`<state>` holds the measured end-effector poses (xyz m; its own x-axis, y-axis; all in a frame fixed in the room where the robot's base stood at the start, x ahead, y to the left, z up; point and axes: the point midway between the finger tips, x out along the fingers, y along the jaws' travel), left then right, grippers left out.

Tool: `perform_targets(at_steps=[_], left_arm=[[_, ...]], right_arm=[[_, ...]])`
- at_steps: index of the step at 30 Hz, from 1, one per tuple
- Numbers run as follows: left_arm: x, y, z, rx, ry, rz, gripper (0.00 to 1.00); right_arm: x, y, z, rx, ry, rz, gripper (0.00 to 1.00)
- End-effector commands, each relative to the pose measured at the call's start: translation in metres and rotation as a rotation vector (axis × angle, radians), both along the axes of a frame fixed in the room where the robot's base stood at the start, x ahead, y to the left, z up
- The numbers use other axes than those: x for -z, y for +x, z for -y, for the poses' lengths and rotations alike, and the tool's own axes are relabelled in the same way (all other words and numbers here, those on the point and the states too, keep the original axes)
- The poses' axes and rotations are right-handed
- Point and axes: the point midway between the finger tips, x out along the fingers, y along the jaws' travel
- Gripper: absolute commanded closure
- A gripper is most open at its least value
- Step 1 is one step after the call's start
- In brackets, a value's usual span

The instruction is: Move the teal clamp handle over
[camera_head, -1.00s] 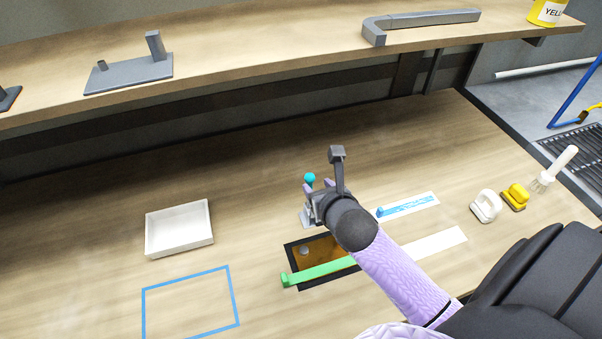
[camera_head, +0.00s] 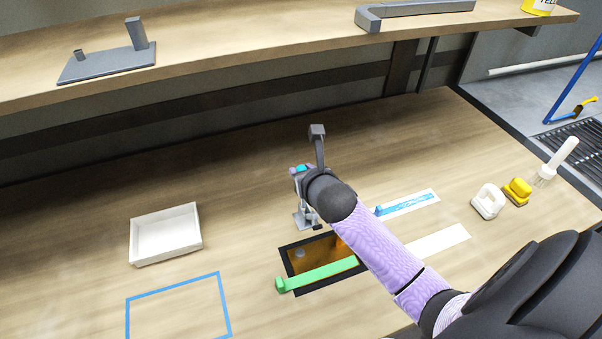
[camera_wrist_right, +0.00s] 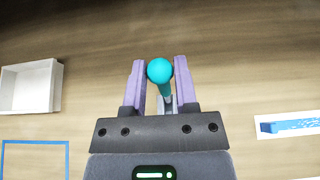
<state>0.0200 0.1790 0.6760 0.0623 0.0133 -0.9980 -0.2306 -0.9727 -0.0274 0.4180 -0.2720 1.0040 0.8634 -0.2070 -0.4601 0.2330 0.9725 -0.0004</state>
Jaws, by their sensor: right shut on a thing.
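The teal clamp handle (camera_wrist_right: 160,72) has a round ball end and a rod. In the right wrist view it stands between the two purple fingers of my right gripper (camera_wrist_right: 160,85). In the head view a bit of teal (camera_head: 302,169) shows at my right gripper (camera_head: 299,172), which is shut on the handle. The grey clamp base (camera_head: 304,219) stands on the table below, behind the dark-framed opening. My own wrist hides part of the clamp. My left gripper is not in view.
A green bar (camera_head: 318,274) lies across the dark-framed opening (camera_head: 289,263). A white tray (camera_head: 165,253) and a blue taped outline (camera_head: 128,318) are at left. A blue strip (camera_head: 412,203), a white block (camera_head: 488,202) and a yellow block (camera_head: 517,192) are at right. A shelf (camera_head: 250,50) runs behind.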

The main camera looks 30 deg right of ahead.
Motion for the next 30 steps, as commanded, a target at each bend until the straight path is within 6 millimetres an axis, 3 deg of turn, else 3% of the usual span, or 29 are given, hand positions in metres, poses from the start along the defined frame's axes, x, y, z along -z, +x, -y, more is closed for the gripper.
perform_targets(at_steps=[6, 17, 30], left_arm=[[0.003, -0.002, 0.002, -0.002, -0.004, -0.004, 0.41], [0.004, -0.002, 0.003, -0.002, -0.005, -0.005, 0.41], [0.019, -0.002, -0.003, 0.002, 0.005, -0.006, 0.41]], right_arm=[[0.002, 0.013, 0.003, 0.000, 0.000, 0.000, 0.96], [0.003, 0.015, 0.004, 0.001, 0.000, 0.000, 0.97], [0.017, 0.040, 0.010, 0.000, -0.001, -0.002, 0.96]])
